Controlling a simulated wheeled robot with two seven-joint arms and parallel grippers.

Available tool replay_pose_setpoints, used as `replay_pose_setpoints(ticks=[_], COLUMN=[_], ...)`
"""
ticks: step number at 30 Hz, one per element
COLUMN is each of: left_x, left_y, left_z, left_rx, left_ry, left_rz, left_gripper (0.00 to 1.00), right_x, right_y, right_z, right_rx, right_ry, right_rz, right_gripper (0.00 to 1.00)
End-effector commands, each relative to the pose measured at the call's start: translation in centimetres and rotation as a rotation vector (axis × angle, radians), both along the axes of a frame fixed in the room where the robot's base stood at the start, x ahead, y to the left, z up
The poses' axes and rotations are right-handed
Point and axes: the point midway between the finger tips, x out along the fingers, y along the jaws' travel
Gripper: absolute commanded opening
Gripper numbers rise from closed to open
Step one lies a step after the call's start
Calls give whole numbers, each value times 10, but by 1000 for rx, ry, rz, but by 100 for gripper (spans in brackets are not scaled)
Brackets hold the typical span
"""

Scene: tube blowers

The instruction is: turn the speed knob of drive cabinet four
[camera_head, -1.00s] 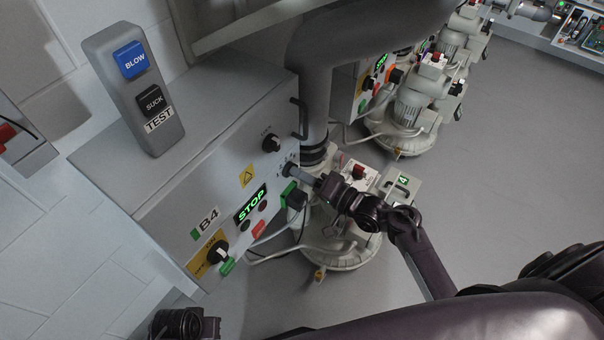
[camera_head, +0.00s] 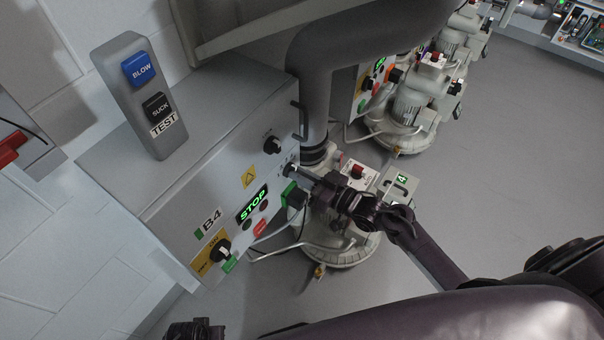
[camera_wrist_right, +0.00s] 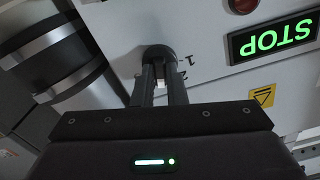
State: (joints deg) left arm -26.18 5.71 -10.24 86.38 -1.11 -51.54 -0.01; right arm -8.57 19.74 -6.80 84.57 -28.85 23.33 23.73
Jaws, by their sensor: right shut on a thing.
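Drive cabinet four (camera_head: 196,205) is the grey box marked B4, at the left of the head view. Its green display (camera_head: 253,203) reads STOP and shows upside down in the wrist view (camera_wrist_right: 272,40). The speed knob (camera_wrist_right: 157,52) is small, round and black, with the numerals 1 and 2 beside it in the wrist view. My right gripper (camera_head: 296,172) reaches the cabinet's front from the right. Its two fingers (camera_wrist_right: 158,84) are shut on the knob. The knob's pointer is hidden. A dark part of my left gripper (camera_head: 195,330) shows at the bottom edge; its jaws are not clear.
A test box (camera_head: 140,95) with BLOW and SUCK buttons stands on the cabinet. Another black knob (camera_head: 272,145), a black handle (camera_head: 299,120) and a yellow-backed switch (camera_head: 220,250) are on its front. A thick grey pipe (camera_head: 313,100) and a blower (camera_head: 345,245) stand close by.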

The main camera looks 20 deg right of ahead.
Motion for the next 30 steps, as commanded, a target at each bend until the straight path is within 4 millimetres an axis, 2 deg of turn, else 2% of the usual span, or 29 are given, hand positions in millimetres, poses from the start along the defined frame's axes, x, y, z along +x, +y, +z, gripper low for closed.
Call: replay_pose_setpoints(ticks=[12,30], left_x=[-1,-2], left_y=[1,1], left_z=[-3,-4], left_rx=[1,1], left_ry=[-1,2], left_rz=[1,1], left_gripper=[0,0], right_x=[-1,-1], right_y=[0,0], right_z=[-1,-1], right_rx=[-180,-215], right_ry=[-138,-167], right_rz=[1,0], right_gripper=[0,0])
